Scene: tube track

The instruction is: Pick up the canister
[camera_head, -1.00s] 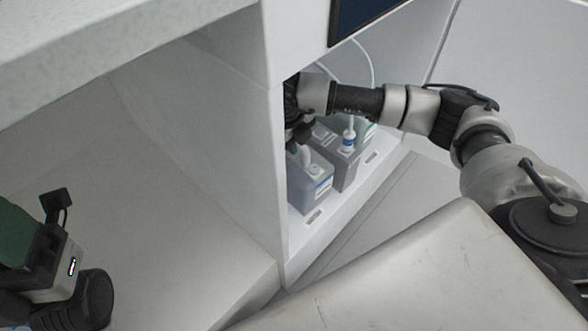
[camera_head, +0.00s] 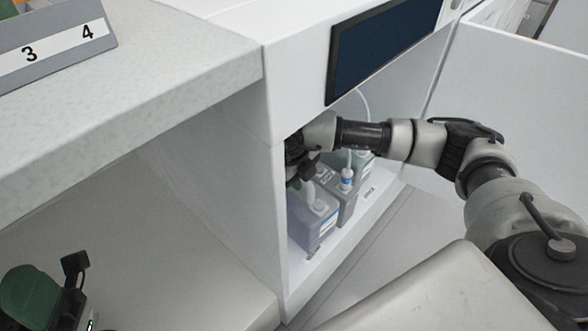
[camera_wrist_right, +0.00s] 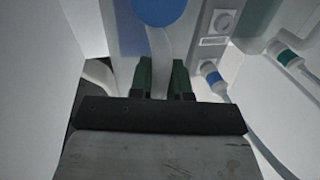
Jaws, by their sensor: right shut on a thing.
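The canister (camera_head: 313,231) is a grey container with a light handle, a white cap and a blue-edged label. It stands in the open lower compartment of the white cabinet, nearest to me. My right gripper (camera_wrist_right: 162,76) is shut on its pale handle (camera_wrist_right: 162,50), with one green-tipped finger on each side. In the head view my right gripper (camera_head: 302,176) is over the canister's top, partly hidden by the cabinet wall. I cannot tell whether the canister is clear of the compartment floor.
A second grey canister (camera_head: 344,205) with a blue-ringed cap and a green-marked one (camera_head: 363,163) stand behind. The cabinet's side wall (camera_head: 282,235) is close on the left. A dark screen (camera_head: 382,50) is above. A thin tube hangs behind my arm.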

